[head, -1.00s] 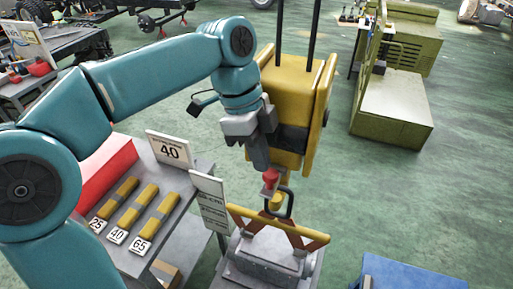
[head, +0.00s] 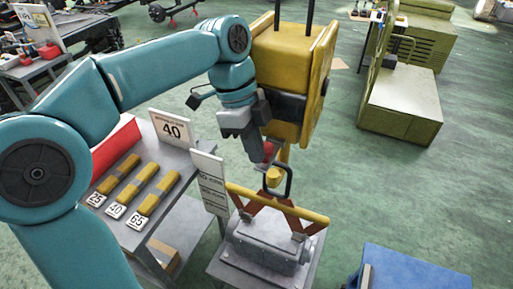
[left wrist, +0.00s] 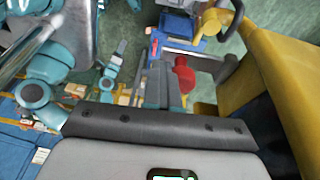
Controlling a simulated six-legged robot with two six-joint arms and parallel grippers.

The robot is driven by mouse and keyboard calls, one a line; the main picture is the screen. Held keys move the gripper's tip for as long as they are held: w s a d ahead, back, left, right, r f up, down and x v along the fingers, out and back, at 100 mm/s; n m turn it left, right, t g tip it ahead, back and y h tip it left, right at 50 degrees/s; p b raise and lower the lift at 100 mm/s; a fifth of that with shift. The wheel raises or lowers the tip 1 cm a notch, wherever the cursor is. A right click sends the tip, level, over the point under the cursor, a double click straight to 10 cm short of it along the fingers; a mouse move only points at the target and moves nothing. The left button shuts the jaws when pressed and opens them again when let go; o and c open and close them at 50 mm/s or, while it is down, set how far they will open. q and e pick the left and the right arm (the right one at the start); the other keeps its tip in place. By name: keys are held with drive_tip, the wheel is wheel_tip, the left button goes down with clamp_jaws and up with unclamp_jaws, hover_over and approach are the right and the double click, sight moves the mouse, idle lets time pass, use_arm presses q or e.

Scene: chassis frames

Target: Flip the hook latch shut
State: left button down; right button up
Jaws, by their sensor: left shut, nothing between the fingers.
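The yellow hoist block (head: 290,75) hangs on two dark rods. Under it is a small yellow hook (head: 273,177) with a red latch piece (head: 268,151) above it. A dark lifting ring (head: 288,181) is at the hook; whether it sits fully inside the hook I cannot tell. My left gripper (head: 258,157) is shut and empty, right beside the red latch; contact is unclear. In the left wrist view my shut fingers (left wrist: 163,84) are just left of the red latch (left wrist: 183,74). The latch's exact position is partly hidden. My right gripper is not in view.
Below the ring, a lifting clamp with a yellow bar (head: 305,213) stands over a grey housing (head: 270,247). A bench with yellow slings (head: 155,192) and number signs is at left. A blue box (head: 410,270) is at lower right. Green floor is open at right.

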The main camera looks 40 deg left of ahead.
use_arm(q)
drive_tip(key=shift+f, duration=0.15)
drive_tip(key=shift+f+b, duration=0.15)
drive_tip(key=shift+b, duration=0.35)
drive_tip(key=w+f+m+t+y+b, duration=0.1)
drive_tip(key=f+t+b, duration=0.6)
drive_tip(key=b, duration=1.3)
drive_tip(key=w+a+f+m+t+y+b, duration=0.1)
drive_tip(key=f+t+b, duration=0.6)
drive_tip(key=b, duration=1.4)
drive_tip(key=w+m+t, duration=0.1)
drive_tip(key=t, duration=0.1)
drive_tip(key=shift+w+t+y, duration=0.3)
drive_tip(key=shift+w, duration=0.05)
drive_tip(key=shift+s+f, duration=0.1)
drive_tip(key=shift+f, duration=0.05)
